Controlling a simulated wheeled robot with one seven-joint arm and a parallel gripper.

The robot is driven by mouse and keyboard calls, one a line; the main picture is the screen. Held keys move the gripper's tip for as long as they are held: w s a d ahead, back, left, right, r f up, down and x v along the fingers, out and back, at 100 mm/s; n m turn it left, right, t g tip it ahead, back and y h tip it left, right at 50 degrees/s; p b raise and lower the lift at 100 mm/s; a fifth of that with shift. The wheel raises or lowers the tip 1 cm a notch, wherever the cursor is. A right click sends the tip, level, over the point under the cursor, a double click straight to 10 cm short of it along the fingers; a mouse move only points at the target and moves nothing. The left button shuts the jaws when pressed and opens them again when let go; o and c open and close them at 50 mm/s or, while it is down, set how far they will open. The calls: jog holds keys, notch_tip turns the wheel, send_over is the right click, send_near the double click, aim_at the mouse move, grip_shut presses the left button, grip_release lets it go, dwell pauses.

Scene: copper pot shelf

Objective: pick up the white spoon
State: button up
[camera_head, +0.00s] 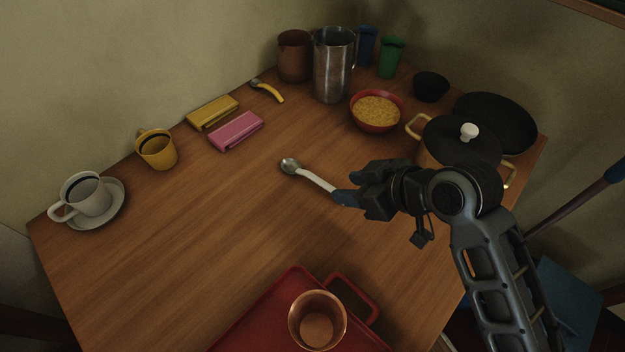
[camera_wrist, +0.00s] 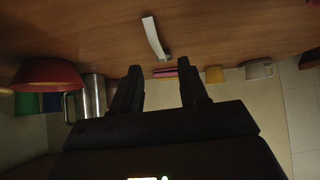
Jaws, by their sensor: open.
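The white spoon (camera_head: 316,179) lies on the wooden table, its metal bowl at the upper left and its white handle running down to the right. The handle's right end meets my gripper's fingertips (camera_head: 342,197) in the head view, and that end is partly hidden there. In the wrist view the spoon (camera_wrist: 153,36) lies beyond the fingertips, roughly in line with the gap between them. My gripper (camera_wrist: 160,74) is open, with nothing between its fingers.
A lidded pot (camera_head: 452,142) and a red bowl of yellow food (camera_head: 377,112) stand behind my arm. A red tray (camera_head: 262,318) with a copper cup (camera_head: 317,322) is at the front. Pink (camera_head: 236,131) and yellow (camera_head: 212,112) items lie farther back. The table's left middle is clear.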

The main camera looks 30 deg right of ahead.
aim_at(322, 182)
jog(key=shift+w+a+y, duration=0.15)
jog(key=shift+w+y, duration=0.15)
jog(key=shift+w, duration=0.4)
jog(key=shift+w+a+f, duration=0.15)
jog(key=shift+w, duration=0.15)
jog(key=shift+d+x, duration=0.2)
jog(key=shift+x, duration=1.5)
jog(key=shift+d+x, duration=0.15)
jog(key=shift+x, duration=1.6)
jog(key=shift+f, duration=0.2)
jog(key=shift+c, duration=0.4)
grip_shut()
